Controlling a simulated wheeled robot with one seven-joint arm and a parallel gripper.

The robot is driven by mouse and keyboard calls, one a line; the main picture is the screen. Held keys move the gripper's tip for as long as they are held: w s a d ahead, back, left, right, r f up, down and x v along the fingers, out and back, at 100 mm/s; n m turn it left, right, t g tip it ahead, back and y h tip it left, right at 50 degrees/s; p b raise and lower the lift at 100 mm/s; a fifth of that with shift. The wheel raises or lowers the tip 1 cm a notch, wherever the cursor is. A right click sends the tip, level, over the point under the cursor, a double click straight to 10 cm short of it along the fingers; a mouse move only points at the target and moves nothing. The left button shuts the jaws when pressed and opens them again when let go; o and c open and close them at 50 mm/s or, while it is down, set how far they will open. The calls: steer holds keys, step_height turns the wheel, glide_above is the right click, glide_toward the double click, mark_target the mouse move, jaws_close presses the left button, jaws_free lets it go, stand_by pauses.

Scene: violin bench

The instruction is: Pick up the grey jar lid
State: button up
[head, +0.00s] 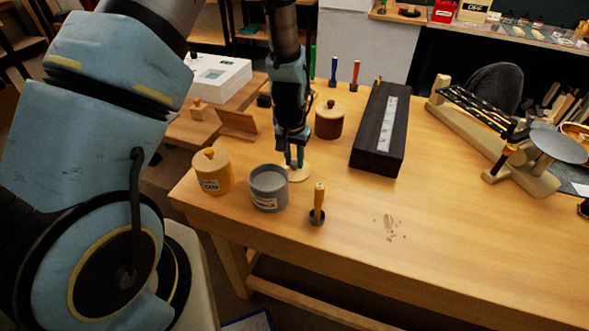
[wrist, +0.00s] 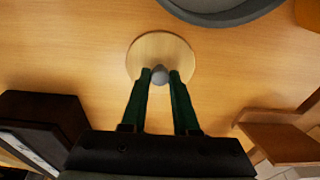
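The grey jar lid is a round pale wooden disc (wrist: 160,45) with a small grey knob. In the head view the lid (head: 299,174) lies low at the bench surface, just right of and behind the open grey jar (head: 269,188). My gripper (head: 294,164) points down over the lid. In the wrist view its two green fingers (wrist: 161,73) stand close on either side of the knob and look shut on it. I see no clear gap between the fingertips and the knob. The jar's rim also shows at the top of the wrist view (wrist: 222,16).
A yellow lidded jar (head: 212,173) stands left of the grey jar. A yellow-handled tool (head: 318,203) stands to its right. A brown lidded jar (head: 329,121) and a long dark box (head: 370,148) are behind. The bench's right front is mostly clear.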

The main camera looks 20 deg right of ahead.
jaws_close()
stand_by(0.3)
